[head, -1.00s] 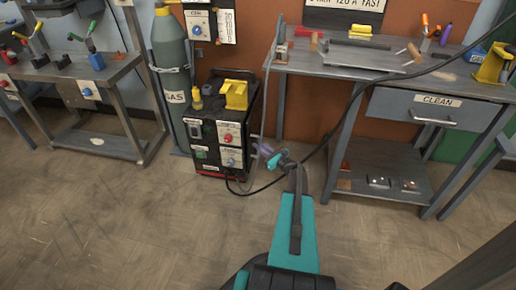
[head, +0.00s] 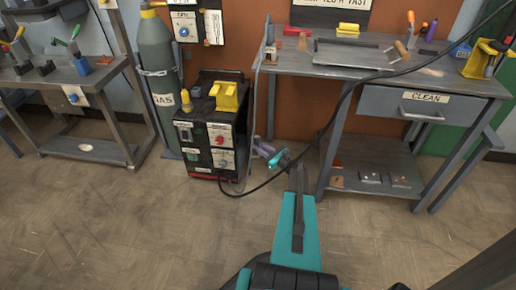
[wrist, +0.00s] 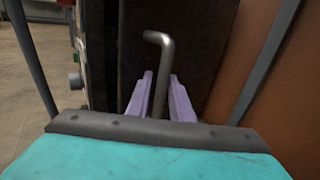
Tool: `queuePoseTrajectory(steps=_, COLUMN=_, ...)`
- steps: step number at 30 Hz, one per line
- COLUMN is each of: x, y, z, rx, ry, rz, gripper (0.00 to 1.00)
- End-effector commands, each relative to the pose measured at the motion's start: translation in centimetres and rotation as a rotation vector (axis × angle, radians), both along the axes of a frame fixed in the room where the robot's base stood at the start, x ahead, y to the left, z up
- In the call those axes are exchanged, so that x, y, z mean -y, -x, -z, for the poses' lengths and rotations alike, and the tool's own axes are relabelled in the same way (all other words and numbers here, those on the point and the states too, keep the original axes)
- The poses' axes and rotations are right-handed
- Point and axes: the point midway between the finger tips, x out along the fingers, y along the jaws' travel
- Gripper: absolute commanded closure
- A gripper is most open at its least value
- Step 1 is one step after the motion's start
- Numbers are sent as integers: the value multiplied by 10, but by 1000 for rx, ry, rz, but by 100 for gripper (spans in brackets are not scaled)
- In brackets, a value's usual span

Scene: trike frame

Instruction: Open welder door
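The welder (head: 212,135) is a black box with dials and labels on its front, standing on the floor in the head view. My gripper (head: 258,147), with purple fingers, is low beside its right side. In the wrist view a bent grey metal handle (wrist: 160,70) stands between the two purple fingers of my gripper (wrist: 160,92). The fingers look apart, one on each side of the handle, with narrow gaps. The handle's lower end is hidden by my gripper's body. A dark upright panel (wrist: 195,50) is behind the handle. No open door shows.
A workbench (head: 345,62) with a drawer (head: 425,105) stands to the right, a gas cylinder (head: 160,80) to the welder's left. A black cable (head: 325,125) runs past my gripper to the welder. An orange wall (wrist: 270,60) is close on the right. The front floor is clear.

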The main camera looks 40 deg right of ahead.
Motion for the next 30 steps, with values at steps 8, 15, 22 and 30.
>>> queuePoseTrajectory(steps=8, x=-1, y=2, z=0, rx=0, ry=0, rz=-2, gripper=80)
queuePoseTrajectory(steps=15, x=0, y=20, z=-2, rx=0, ry=1, rz=-1, gripper=80)
queuePoseTrajectory(steps=22, x=1, y=53, z=-2, rx=0, ry=-1, rz=0, gripper=80)
queuePoseTrajectory(steps=30, x=3, y=97, z=-2, rx=0, ry=-1, rz=0, gripper=80)
